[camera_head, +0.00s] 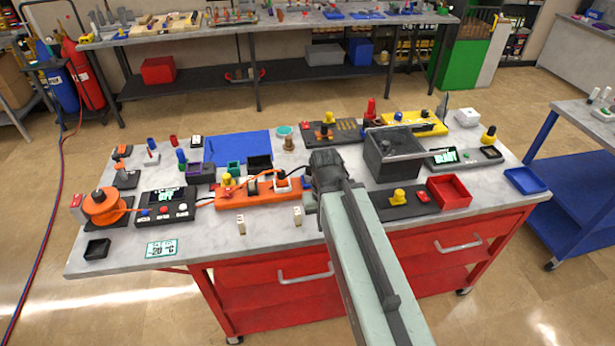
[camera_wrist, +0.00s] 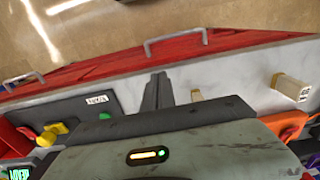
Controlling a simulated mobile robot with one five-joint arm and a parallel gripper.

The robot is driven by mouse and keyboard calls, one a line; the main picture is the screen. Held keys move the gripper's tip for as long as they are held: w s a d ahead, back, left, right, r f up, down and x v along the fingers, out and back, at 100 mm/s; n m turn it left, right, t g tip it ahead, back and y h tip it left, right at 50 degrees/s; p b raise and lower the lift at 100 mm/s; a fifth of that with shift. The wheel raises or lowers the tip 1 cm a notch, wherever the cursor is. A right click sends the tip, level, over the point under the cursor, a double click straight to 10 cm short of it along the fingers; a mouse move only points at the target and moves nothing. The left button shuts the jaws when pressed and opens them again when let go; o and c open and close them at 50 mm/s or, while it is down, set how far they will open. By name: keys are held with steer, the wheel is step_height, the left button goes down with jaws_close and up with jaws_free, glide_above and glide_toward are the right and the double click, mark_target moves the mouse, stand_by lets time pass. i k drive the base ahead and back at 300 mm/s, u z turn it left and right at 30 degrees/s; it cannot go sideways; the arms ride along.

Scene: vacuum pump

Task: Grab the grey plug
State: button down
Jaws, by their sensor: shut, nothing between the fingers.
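My gripper (camera_head: 310,203) is over the front middle of the workbench, partly hidden by my arm in the head view. In the wrist view its dark fingers (camera_wrist: 157,92) are together with nothing between them. They point towards the bench's front edge. Beside them is a small pale block (camera_head: 297,217), also in the wrist view (camera_wrist: 196,95). A second pale block with dark marks (camera_head: 241,225) stands farther left, and shows at the right of the wrist view (camera_wrist: 290,88). I cannot make out for sure which thing is the grey plug; my arm hides part of the bench.
An orange strip (camera_head: 255,196) lies left of my gripper. To the right are a grey board with a yellow knob (camera_head: 398,197), a red tray (camera_head: 449,192) and a dark grey box (camera_head: 390,158). The bench's front strip near the pale blocks is mostly clear.

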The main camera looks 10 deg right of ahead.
mark_target(308, 175)
steer(key=z, duration=2.35)
steer(key=k, duration=2.05)
steer(key=u, duration=2.2)
steer(key=i, duration=1.05)
